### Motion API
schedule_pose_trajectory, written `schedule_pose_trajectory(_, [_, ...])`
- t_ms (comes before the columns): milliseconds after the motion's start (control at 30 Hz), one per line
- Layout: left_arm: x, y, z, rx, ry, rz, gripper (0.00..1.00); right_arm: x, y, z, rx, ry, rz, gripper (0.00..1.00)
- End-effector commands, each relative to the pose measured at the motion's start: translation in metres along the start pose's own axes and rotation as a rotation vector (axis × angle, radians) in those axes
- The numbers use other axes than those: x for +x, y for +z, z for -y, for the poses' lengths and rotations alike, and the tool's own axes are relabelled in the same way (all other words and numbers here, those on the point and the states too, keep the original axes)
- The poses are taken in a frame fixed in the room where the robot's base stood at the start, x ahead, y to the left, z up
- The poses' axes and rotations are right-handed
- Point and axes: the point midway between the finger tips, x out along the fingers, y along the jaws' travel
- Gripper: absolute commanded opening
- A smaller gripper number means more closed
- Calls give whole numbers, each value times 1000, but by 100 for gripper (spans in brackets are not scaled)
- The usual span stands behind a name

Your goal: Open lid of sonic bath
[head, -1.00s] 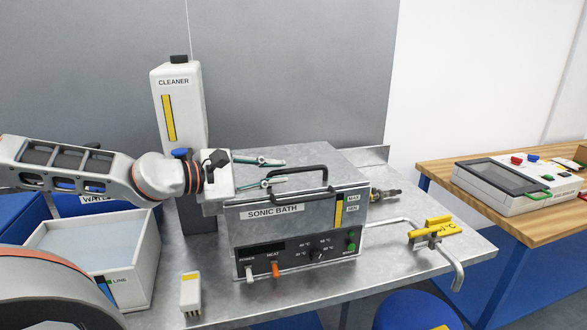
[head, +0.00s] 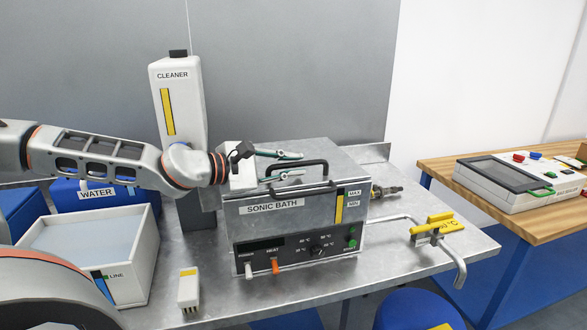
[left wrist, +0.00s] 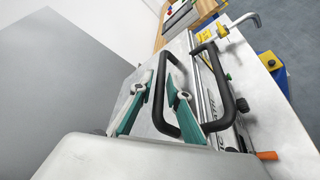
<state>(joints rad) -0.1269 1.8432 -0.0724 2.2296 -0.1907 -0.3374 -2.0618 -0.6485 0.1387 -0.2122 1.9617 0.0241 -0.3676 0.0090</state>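The sonic bath (head: 255,228) is a grey metal box with a flat lid (head: 325,158), which lies closed on top. In the left wrist view, part of the black handle shows between the fingertips (left wrist: 161,90). Whether they touch it, I cannot tell. My right gripper is not in view.
The cleaner bottle (head: 180,100) stands behind my left arm. A white bin (head: 140,255) and a blue water container (head: 90,200) are at left.

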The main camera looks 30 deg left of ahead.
Motion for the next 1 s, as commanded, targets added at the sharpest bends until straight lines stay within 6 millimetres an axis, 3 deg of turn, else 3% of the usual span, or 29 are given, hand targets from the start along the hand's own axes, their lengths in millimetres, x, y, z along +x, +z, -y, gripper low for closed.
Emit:
schedule_pose_trajectory(433, [4,1,0,0,0,1,16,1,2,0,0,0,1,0])
schedule_pose_trajectory(533, [4,1,0,0,0,1,0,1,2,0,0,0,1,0])
schedule_pose_trajectory(1000, [6,5,-11,-69,-30,-1,0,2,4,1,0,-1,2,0])
